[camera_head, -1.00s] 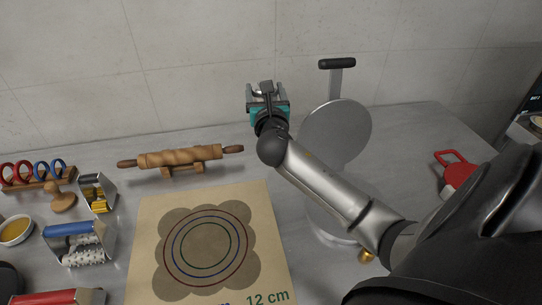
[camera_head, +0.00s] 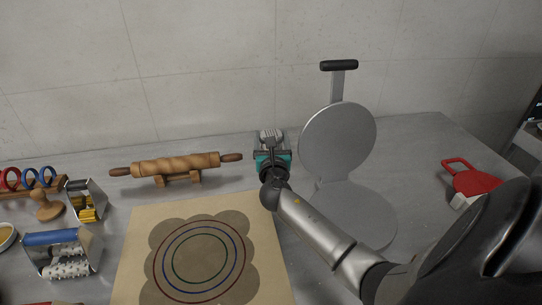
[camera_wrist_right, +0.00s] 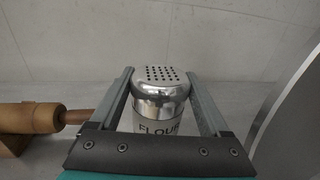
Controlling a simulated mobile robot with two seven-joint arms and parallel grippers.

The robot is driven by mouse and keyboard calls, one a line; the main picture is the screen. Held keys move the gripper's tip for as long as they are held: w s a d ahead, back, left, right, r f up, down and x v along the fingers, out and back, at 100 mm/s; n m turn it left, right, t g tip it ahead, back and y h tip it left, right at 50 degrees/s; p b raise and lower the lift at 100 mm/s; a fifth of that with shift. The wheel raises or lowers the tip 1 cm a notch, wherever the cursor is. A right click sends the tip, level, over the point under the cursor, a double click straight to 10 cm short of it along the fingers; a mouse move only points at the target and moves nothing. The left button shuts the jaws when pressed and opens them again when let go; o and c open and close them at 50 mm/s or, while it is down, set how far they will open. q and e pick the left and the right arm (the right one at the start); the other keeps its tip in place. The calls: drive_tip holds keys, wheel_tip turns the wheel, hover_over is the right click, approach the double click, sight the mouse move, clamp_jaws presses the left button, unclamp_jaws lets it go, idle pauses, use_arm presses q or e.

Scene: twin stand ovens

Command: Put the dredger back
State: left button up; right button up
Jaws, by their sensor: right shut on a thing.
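The dredger (camera_wrist_right: 160,92) is a metal shaker with a domed, perforated lid and a label reading "FLOUR" in the right wrist view. It stands upright between the fingers of my right gripper (camera_wrist_right: 163,108), which is shut on it. In the head view, my right gripper (camera_head: 271,145) is at the back of the counter, between the rolling pin and the round press. The dredger's top (camera_head: 270,134) just shows there beyond the gripper; its base is hidden, so I cannot tell if it touches the counter. My left gripper is not in view.
A rolling pin (camera_head: 178,165) on its stand is left of my gripper. An open round metal press (camera_head: 340,142) stands close on the right. A ringed mat (camera_head: 135,235) lies in front. A red-handled tool (camera_head: 470,178) lies far right. The wall (camera_head: 230,60) is behind.

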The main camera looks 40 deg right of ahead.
wheel_tip(320, 180, down, 4)
drive_tip(key=shift+f+b, duration=0.1)
drive_tip(key=shift+b, duration=1)
drive_tip(key=o, duration=1.1)
drive_tip(key=shift+f, duration=0.15)
drive_tip(key=o, duration=0.3)
drive_tip(key=shift+o, duration=0.2)
drive_tip(key=shift+r, duration=0.25)
drive_tip(key=p+v, duration=0.1)
drive_tip(key=v, duration=1.1)
drive_tip(key=shift+p, duration=0.4)
